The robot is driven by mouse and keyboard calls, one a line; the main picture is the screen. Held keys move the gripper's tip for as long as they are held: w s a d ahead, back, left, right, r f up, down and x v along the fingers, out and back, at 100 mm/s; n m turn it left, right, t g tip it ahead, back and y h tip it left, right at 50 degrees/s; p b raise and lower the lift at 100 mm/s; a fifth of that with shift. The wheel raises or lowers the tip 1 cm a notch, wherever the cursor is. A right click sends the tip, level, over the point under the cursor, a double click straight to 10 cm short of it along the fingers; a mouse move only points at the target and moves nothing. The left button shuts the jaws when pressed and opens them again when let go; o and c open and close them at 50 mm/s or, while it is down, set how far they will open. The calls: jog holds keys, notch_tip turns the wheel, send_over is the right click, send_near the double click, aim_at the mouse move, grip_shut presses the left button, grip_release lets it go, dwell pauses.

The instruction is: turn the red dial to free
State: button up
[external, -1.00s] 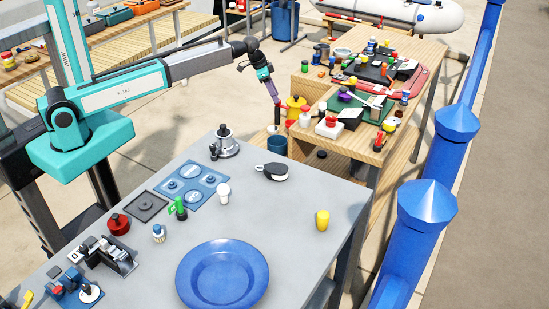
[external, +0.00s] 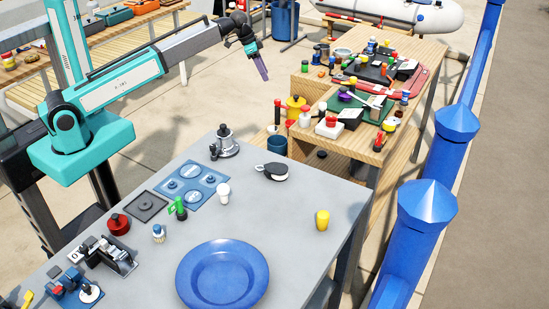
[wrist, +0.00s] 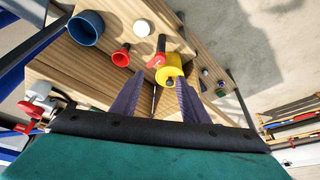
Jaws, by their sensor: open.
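A round red piece with a dark top (external: 118,224) sits on the grey table at the left; it looks like the red dial, but its markings are too small to read. It does not show clearly in the wrist view. My gripper (external: 264,74) is raised well above and behind the grey table, far from that red piece, with its fingers pointing down. In the wrist view my gripper (wrist: 158,92) has its two fingers apart with nothing held between them. Beyond the fingertips is a yellow pot (wrist: 172,68) with a red part, standing on wood.
Blue posts (external: 425,215) line the right.

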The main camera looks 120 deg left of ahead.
jog(key=shift+o, duration=0.2)
jog(key=r+m+g+h+p, duration=0.1)
jog(key=g+h+p, duration=0.25)
jog(key=p, duration=0.65)
send_over(278, 100)
jog(key=shift+s+r+y, duration=0.1)
jog(key=shift+y, duration=0.35)
jog(key=shift+f, duration=0.2)
jog(key=shift+f+p, duration=2.05)
jog(key=shift+f, duration=4.7)
